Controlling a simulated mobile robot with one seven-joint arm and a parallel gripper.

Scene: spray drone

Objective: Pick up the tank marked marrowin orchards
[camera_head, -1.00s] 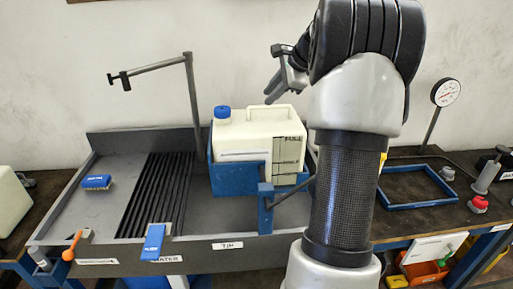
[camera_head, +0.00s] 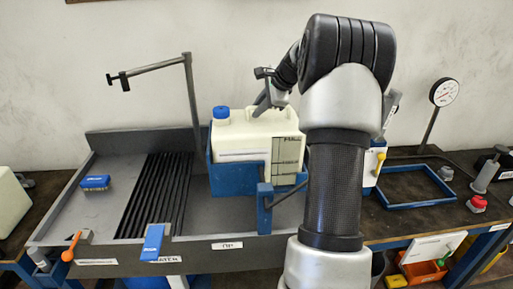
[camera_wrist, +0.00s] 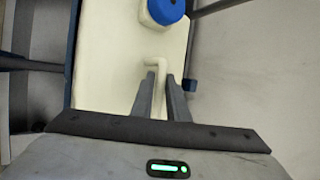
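A cream tank (camera_head: 240,135) with a blue cap (camera_head: 221,112) sits upright in a blue cradle (camera_head: 235,180) on the grey tray bench. Its front has a pale label strip and a marked panel; I cannot read the name on the strip. In the wrist view the tank (camera_wrist: 115,60) shows its blue cap at the top and its handle (camera_wrist: 158,68) in the middle. My gripper (camera_wrist: 161,82) is at the handle, with one finger on each side of it. The fingers look apart, with slight gaps beside the handle. In the head view my gripper (camera_head: 262,106) is at the tank's top.
Another cream container (camera_head: 12,202) stands at the far left edge. A grey post with a bent arm (camera_head: 190,100) rises behind the tank's left. A blue brush (camera_head: 96,183) lies in the tray. A blue frame (camera_head: 417,186) and a gauge (camera_head: 444,93) are at right.

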